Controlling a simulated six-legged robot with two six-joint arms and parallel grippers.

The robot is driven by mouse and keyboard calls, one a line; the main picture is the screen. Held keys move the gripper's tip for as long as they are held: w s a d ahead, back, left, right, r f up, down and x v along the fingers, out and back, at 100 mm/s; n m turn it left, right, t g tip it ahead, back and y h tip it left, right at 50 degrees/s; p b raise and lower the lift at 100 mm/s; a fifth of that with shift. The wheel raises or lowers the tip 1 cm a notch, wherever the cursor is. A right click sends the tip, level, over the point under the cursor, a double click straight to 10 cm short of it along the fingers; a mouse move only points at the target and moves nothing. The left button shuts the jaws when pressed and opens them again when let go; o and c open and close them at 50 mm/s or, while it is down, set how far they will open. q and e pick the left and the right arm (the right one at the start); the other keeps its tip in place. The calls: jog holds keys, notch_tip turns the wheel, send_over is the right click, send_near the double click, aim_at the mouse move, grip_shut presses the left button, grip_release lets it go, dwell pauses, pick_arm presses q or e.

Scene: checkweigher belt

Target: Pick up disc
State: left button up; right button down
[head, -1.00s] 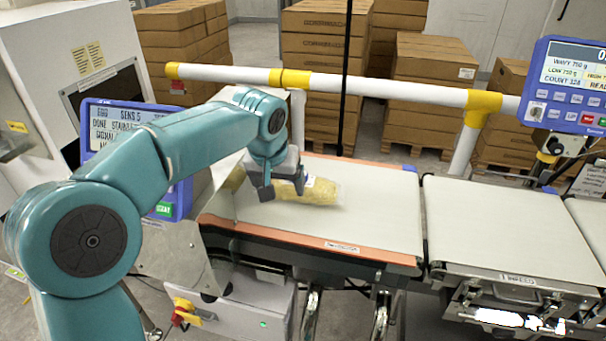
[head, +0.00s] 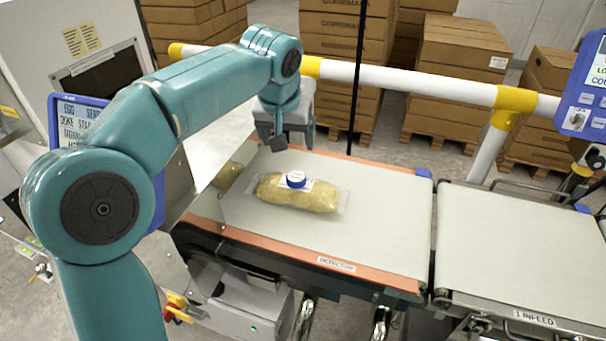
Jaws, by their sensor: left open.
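A small disc (head: 296,179), blue at the side with a pale top, rests on a clear bag of yellowish contents (head: 325,197). The bag lies on the pale belt (head: 385,215). My left gripper (head: 294,142) is open and empty, and appears above and just behind the disc, apart from it. My right gripper is not in view.
A white and yellow rail (head: 430,88) runs behind the belt, with a thin black post (head: 357,75) beside it. A blue display (head: 590,90) stands at right. The belt's right part is clear.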

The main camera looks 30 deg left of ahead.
pick_arm(q)
send_near(296, 176)
jog(key=shift+x, duration=1.05)
jog(key=shift+a+f, duration=0.35)
jog(key=shift+f, duration=0.25)
jog(key=x, duration=0.5)
jog(key=shift+w+d+f, duration=0.1)
jog(key=shift+w+d, duration=0.05)
jog(key=shift+d, duration=0.1)
jog(key=c, duration=1.2)
